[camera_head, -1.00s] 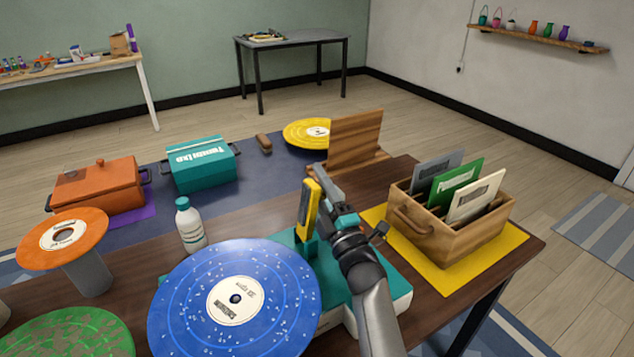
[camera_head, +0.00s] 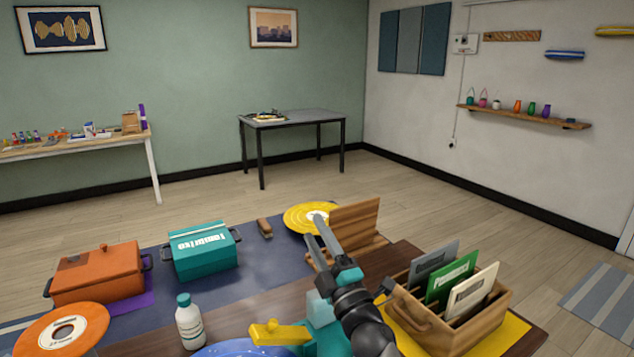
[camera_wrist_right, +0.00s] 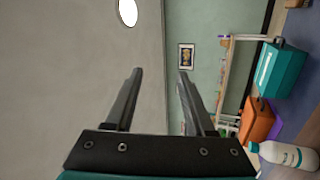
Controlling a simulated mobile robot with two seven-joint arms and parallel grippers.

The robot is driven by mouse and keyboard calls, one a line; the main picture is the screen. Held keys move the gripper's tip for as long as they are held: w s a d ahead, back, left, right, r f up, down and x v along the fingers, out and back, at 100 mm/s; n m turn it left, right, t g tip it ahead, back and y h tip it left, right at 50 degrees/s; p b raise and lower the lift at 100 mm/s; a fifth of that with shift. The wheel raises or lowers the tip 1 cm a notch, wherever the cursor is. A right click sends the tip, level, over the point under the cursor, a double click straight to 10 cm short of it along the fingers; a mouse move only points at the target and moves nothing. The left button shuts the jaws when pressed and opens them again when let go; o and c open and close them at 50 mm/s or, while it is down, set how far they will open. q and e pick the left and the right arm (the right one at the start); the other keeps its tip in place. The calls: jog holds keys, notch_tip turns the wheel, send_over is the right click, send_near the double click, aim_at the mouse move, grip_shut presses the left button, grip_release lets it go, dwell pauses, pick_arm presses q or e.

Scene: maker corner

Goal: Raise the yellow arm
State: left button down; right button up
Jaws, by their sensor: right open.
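The yellow arm (camera_head: 280,333) shows at the bottom of the head view. It lies roughly level, pointing left from a teal mount, with a small knob on top. The blue record (camera_head: 243,348) below it is mostly cut off by the frame edge. My right gripper (camera_head: 314,228) is above and to the right of the yellow arm, clear of it, its fingers pointing up and away. In the right wrist view the right gripper (camera_wrist_right: 160,72) is open, with nothing between its fingers. My left gripper is not in view.
A white bottle (camera_head: 189,324) stands left of the yellow arm. A wooden crate (camera_head: 445,338) with several sleeves stands at right. Behind are a wooden stand (camera_head: 352,232), a yellow record (camera_head: 298,217), a teal box (camera_head: 200,250) and an orange box (camera_head: 97,274). An orange record (camera_head: 92,322) sits front left.

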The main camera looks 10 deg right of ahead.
notch_tip(320, 180, up, 8)
jog(key=p, duration=0.4)
jog(key=shift+r, duration=0.2)
jog(key=shift+a, duration=0.1)
